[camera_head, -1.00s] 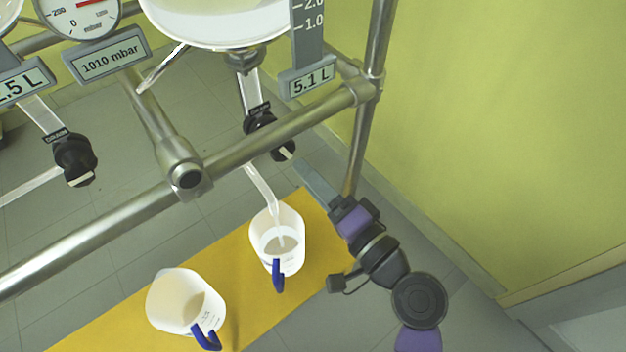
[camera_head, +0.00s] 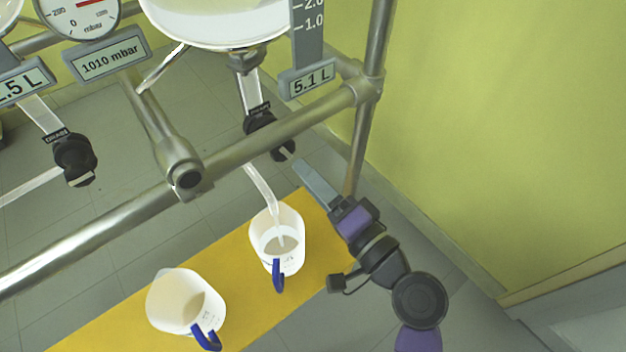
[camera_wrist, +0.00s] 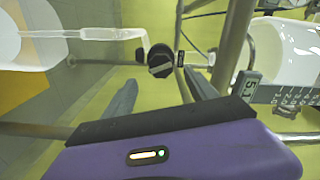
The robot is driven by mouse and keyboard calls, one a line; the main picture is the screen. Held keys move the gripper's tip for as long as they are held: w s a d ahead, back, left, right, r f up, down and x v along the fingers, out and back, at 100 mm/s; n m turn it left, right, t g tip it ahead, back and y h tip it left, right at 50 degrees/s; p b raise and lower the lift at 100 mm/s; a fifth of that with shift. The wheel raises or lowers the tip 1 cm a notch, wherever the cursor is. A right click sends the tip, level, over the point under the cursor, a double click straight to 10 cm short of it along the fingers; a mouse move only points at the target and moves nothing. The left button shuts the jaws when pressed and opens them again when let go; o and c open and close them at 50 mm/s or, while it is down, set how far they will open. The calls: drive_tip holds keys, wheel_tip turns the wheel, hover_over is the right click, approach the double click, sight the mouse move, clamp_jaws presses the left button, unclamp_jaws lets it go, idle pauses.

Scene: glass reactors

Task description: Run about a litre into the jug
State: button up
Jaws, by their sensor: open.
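The jug (camera_head: 291,222), white with a blue handle, stands on the yellow mat under the right vessel's outlet tube (camera_head: 262,187). Pale liquid shows inside it, with a thin light streak below the tube that may be a stream. The black drain valve (camera_head: 262,122) sits above; its knob (camera_wrist: 160,60) has a pale bar, roughly along the pipe in the wrist view. The right vessel's readout (camera_head: 307,80) shows 5.1 L. My gripper (camera_head: 303,170) is open, close to the knob. In the wrist view my gripper (camera_wrist: 160,92) has its fingers either side of the knob, apparently short of it.
A second white jug (camera_head: 180,300) with some contents stands left on the yellow mat (camera_head: 120,318). A steel rail (camera_head: 100,232) and post (camera_head: 365,130) frame the vessel near my gripper. Another drain valve (camera_head: 74,158) is at left. The yellow-green wall is at right.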

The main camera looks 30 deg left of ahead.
sight(286, 153)
drive_tip(key=n, duration=0.3)
drive_tip(key=a+n, duration=0.1)
drive_tip(key=n, duration=0.2)
drive_tip(key=a+n, duration=0.1)
drive_tip(key=n, duration=0.2)
drive_tip(key=shift+w+a+r+n, duration=0.15)
drive_tip(key=shift+w+r+n, duration=0.05)
drive_tip(key=shift+w+n, duration=0.2)
drive_tip(key=n, duration=0.4)
drive_tip(key=shift+w+f, duration=0.1)
drive_tip(key=shift+w, duration=0.05)
drive_tip(key=shift+n, duration=0.4)
drive_tip(key=shift+b+x, duration=0.35)
drive_tip(key=shift+x, duration=3.55)
drive_tip(key=shift+c, duration=0.2)
drive_tip(key=c, duration=1.4)
drive_tip(key=shift+o, duration=0.2)
